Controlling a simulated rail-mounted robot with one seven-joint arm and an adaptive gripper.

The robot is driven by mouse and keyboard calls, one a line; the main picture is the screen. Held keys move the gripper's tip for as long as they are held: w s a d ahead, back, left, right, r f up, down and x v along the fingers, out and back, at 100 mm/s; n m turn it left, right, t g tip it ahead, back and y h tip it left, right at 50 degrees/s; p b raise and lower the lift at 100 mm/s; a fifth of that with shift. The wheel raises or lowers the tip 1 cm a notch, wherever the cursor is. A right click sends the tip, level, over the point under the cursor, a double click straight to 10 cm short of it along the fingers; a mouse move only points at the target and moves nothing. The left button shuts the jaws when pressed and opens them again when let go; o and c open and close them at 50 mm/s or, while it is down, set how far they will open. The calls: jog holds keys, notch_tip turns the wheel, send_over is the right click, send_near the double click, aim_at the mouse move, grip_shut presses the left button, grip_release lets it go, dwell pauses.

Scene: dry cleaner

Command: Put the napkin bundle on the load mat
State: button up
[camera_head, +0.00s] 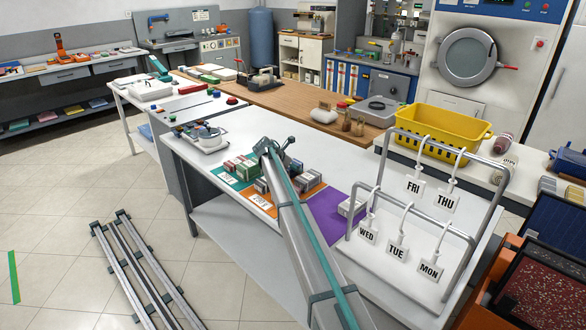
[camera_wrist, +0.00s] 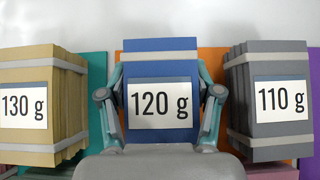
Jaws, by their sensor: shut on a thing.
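In the wrist view my gripper (camera_wrist: 160,92) has its fingers on both sides of a blue bundle (camera_wrist: 160,58) labelled 120 g, and is shut on it. A tan bundle (camera_wrist: 40,62) labelled 130 g is to the left and a grey bundle (camera_wrist: 275,68) labelled 110 g is to the right. In the head view, several small bundles (camera_head: 240,168) stand on the white table among a teal mat (camera_head: 232,182), an orange mat (camera_head: 310,193) and a purple mat (camera_head: 328,212). My arm hides part of them. I cannot read which mat is the load mat.
A small scale-like device (camera_head: 205,138) is at the table's left. Much of the purple mat is bare.

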jog(key=o, duration=1.3)
jog(key=shift+f, duration=0.15)
jog(key=b+v, duration=0.1)
jog(key=v, duration=1.1)
jog(key=shift+a, duration=0.1)
